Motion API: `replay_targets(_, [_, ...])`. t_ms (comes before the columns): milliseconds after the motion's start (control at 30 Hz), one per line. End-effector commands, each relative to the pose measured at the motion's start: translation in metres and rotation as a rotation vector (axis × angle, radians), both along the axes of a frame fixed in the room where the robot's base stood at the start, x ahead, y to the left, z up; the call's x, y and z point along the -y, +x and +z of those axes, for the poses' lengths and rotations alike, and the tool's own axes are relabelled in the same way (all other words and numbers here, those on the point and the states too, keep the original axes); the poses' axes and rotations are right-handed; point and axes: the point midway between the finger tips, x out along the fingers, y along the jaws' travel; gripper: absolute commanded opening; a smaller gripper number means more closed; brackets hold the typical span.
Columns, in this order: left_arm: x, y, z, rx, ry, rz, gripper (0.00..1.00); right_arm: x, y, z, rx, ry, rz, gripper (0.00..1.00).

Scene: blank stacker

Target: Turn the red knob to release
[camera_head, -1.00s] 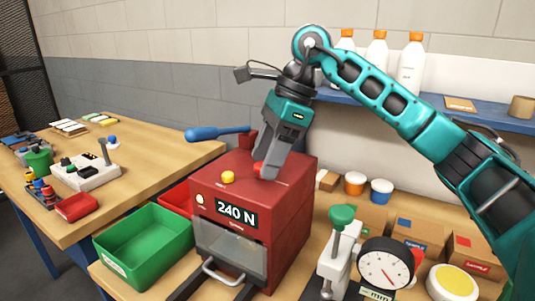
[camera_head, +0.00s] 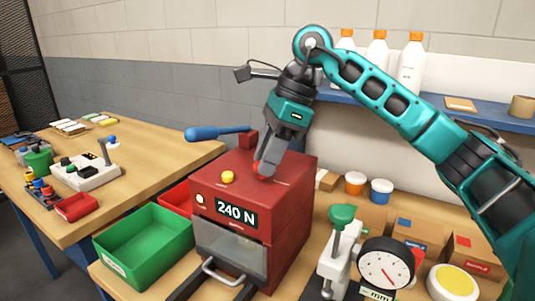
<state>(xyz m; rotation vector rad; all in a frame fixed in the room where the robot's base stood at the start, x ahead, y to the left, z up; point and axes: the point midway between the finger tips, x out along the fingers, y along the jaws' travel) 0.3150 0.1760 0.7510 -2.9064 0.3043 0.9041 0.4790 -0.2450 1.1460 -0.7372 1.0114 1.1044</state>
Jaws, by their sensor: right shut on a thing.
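The red knob (camera_head: 260,168) sits on top of the dark red machine (camera_head: 290,213), near its right side, and is mostly hidden by my fingers. My right gripper (camera_head: 266,165) points down from above and is shut on the red knob. The machine's front has a display reading 240 N (camera_head: 236,212), a clear window and a metal handle (camera_head: 222,274). A yellow button (camera_head: 227,176) is on the top left of the machine.
A blue-handled lever (camera_head: 215,132) sticks out left behind the machine's top. A green bin (camera_head: 145,245) and a red bin (camera_head: 176,197) stand left of it. A green-knobbed clamp stand (camera_head: 338,250) and a dial gauge (camera_head: 385,268) stand close on the right.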

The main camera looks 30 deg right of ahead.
Motion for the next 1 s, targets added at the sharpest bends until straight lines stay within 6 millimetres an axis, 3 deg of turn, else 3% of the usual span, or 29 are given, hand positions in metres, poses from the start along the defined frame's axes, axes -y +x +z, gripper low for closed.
replay_targets(1000, [-0.001, -0.001, -0.013, -0.002, 0.002, 0.002, 0.43, -0.006, -0.006, 0.0, 0.004, 0.0, -0.885, 0.05])
